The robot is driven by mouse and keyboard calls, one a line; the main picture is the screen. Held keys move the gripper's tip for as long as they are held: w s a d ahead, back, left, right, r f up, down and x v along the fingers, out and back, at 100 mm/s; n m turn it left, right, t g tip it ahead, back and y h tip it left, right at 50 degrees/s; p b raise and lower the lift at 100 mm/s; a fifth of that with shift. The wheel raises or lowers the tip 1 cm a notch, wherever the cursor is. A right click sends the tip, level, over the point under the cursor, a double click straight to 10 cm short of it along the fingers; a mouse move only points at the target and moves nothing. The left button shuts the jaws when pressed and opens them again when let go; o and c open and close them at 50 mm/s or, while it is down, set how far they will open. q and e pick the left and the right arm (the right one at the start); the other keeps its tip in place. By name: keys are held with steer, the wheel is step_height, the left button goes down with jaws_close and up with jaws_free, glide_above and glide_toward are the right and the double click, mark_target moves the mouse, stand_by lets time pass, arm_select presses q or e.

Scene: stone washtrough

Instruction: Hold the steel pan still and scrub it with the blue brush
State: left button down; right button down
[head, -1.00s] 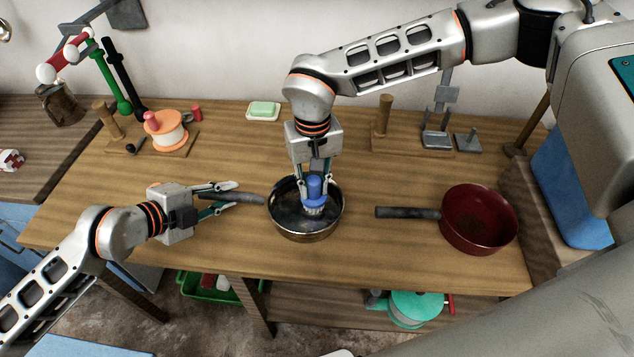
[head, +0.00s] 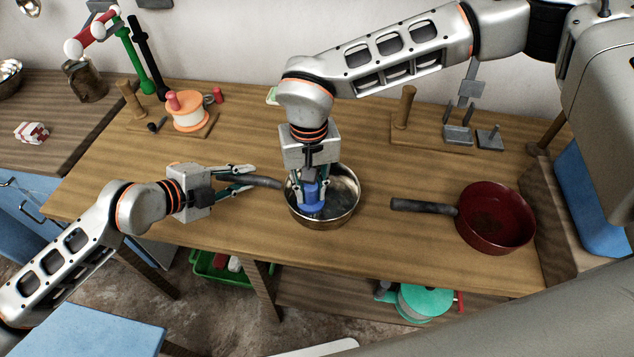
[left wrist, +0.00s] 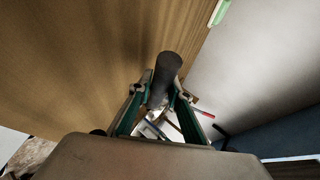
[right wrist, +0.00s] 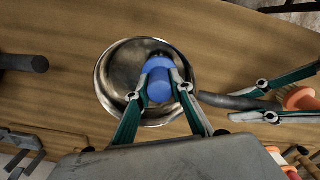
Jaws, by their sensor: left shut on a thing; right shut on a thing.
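The steel pan (head: 345,192) sits on the wooden table, its dark handle (head: 265,182) pointing left. My left gripper (head: 250,178) is shut on the handle; in the left wrist view the handle (left wrist: 165,72) lies between its fingers. My right gripper (head: 309,181) comes from above and is shut on the blue brush (head: 312,194). The brush is inside the pan, towards the handle side. In the right wrist view the brush (right wrist: 160,85) stands between the fingers over the pan (right wrist: 115,75). Its bristles are hidden there, so contact with the pan floor cannot be told.
A red pan (head: 497,218) stands to the right, its handle pointing left. A board with an orange-and-white spool (head: 188,112) is at the back left. A wooden peg stand (head: 402,110) and grey holders (head: 458,135) are behind. The table front is clear.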

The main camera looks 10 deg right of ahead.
steer(key=shift+s+a, duration=0.25)
steer(key=shift+w, duration=0.15)
steer(key=shift+w+d, duration=0.3)
steer(key=shift+w, duration=0.45)
steer(key=shift+w+d, duration=0.3)
steer(key=shift+w, duration=0.45)
steer(key=shift+w+d+f, duration=0.1)
steer(key=shift+w+d, duration=0.15)
steer(key=shift+w, duration=0.4)
steer(key=shift+w+d, duration=0.25)
steer(key=shift+w, duration=0.4)
steer(key=shift+s+d, duration=0.35)
steer(key=shift+s, duration=0.55)
steer(key=shift+s+d, duration=0.3)
steer(key=shift+s, duration=0.55)
steer(key=shift+s+d+r, duration=0.1)
steer(key=shift+s+d, duration=0.1)
steer(key=shift+s, duration=0.45)
steer(key=shift+s+d+r, duration=0.1)
steer(key=shift+s+d, duration=0.1)
steer(key=shift+s, duration=0.5)
steer(key=shift+s+d, duration=0.2)
steer(key=shift+s, duration=0.45)
steer(key=shift+w, duration=0.1)
